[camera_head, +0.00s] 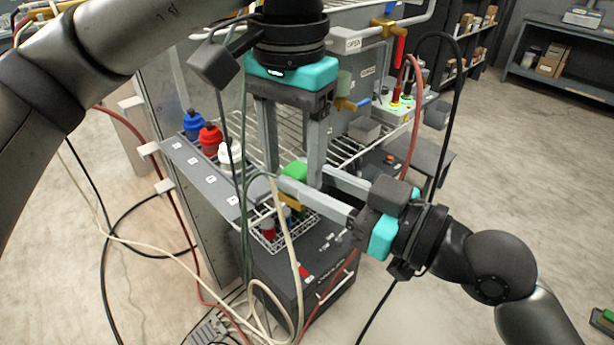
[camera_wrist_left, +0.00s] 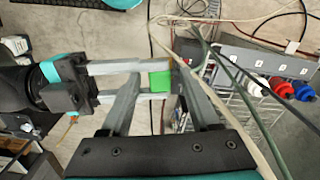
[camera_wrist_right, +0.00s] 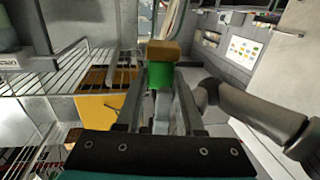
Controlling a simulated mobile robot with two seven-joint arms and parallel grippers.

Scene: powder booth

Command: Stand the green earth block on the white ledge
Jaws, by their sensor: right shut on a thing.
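The green block (camera_head: 295,171) is between the fingers of my right gripper (camera_head: 304,180), which is shut on it. In the right wrist view the block (camera_wrist_right: 160,77) is at the fingertips, with a brown-yellow piece (camera_wrist_right: 163,50) at its far end. My left gripper (camera_head: 292,176) points down from above with its fingers spread, one on each side of the block. The left wrist view shows the green block (camera_wrist_left: 160,81) between these open fingers. Small white pieces (camera_head: 148,148) jut from a panel's edge at the left; I cannot tell whether one is the white ledge.
A grey shelf (camera_head: 190,172) carries blue, red and white-topped bottles. A small wire basket (camera_head: 268,240) hangs below the grippers, above a dark box (camera_head: 305,275). Several loose cables and hoses hang close by. Open floor (camera_head: 500,160) lies to the right.

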